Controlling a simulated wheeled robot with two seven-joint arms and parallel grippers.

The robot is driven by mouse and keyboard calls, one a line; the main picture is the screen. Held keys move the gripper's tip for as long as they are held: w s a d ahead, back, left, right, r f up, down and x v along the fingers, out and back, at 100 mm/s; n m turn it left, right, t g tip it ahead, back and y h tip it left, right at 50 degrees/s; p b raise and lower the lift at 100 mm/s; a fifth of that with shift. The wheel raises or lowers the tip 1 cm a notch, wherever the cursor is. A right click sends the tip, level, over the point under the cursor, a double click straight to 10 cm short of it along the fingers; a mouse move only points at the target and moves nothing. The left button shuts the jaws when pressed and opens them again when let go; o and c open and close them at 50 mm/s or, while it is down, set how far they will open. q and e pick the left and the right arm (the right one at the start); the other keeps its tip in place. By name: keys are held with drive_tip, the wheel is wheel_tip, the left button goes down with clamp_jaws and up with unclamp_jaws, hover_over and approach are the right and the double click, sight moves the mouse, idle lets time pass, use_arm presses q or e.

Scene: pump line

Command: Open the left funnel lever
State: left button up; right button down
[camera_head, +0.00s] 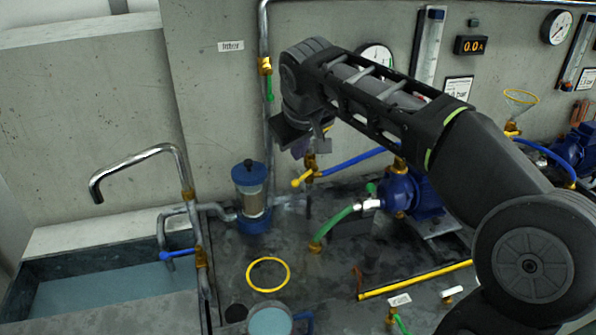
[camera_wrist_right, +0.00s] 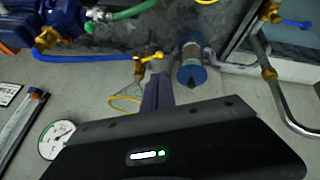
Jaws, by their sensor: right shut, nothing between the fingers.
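The left funnel's brass valve (camera_head: 311,162) stands on the pump bench, with a yellow lever (camera_head: 298,182) pointing down and left in the head view. In the right wrist view the yellow lever (camera_wrist_right: 153,56) sticks out to the right of the brass body (camera_wrist_right: 139,70). The funnel's yellow rim (camera_wrist_right: 124,103) shows there beside the gripper; in the head view my right gripper hides it. My right gripper (camera_head: 305,152) is shut and empty, just above the valve. Its fingers (camera_wrist_right: 158,92) appear near the lever; contact cannot be told. My left gripper is not in view.
A blue-capped filter (camera_head: 250,177) stands left of the valve. A blue hose (camera_head: 355,160) runs right towards a blue pump (camera_head: 410,193). A gauge (camera_head: 376,55) is on the wall behind my arm. Another yellow-rimmed funnel (camera_head: 521,97) is at the right.

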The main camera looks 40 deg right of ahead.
approach(301, 178)
wheel_tip(301, 178, down, 2)
drive_tip(key=w+a, duration=0.1)
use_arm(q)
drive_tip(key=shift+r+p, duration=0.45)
use_arm(e)
drive_tip(key=w+d+f, duration=0.2)
drive_tip(key=f, duration=0.1)
drive_tip(key=shift+d+f, duration=0.1)
drive_tip(key=shift+d, duration=0.2)
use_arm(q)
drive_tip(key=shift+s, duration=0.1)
use_arm(e)
drive_tip(key=shift+w+f, duration=0.1)
drive_tip(key=shift+w, duration=0.05)
drive_tip(key=shift+a, duration=0.1)
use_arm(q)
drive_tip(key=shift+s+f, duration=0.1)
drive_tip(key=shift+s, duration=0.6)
use_arm(e)
drive_tip(key=shift+f+h, duration=0.1)
drive_tip(key=shift+h, duration=0.2)
